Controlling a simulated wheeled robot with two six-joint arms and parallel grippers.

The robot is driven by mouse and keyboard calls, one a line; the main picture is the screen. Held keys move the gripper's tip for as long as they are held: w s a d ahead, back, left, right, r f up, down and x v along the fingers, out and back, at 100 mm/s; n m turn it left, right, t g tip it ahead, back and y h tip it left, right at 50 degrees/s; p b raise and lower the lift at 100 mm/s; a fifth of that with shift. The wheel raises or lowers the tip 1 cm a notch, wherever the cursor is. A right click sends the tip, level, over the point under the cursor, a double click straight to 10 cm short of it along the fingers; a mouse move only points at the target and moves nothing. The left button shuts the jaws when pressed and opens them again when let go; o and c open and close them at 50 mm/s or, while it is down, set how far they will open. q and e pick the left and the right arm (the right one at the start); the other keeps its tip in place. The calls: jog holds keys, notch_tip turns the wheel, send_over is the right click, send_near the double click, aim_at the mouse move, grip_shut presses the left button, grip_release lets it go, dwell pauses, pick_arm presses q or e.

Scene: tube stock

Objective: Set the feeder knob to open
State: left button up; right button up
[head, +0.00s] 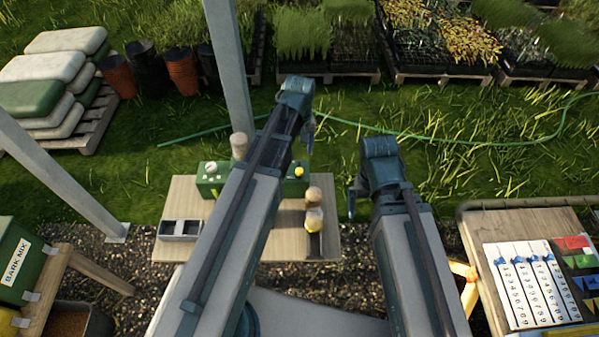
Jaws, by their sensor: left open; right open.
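A green box (207,187) stands on the wooden table (185,205), partly hidden behind my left arm. A pale round knob (211,168) shows on its left part and a yellow round knob (299,171) on its right part. I cannot tell which is the feeder knob or how it is set. My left gripper (310,132) hangs at the end of my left arm, above the far side of the table, open and apart from the knobs. My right gripper (352,198) is open and empty, just right of the table.
A grey divided tray (181,229) sits at the table's left. Tan rounded objects (314,218) stand at its right. A metal post (231,70) rises behind. A bench with numbered slider strips (530,285) is at right, and a green bin labelled BARK MIX (18,262) at left.

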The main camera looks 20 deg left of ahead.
aim_at(299, 170)
pick_arm(q)
notch_tip(299, 170, down, 9)
jog(key=b, duration=0.8)
grip_shut()
dwell(1.1)
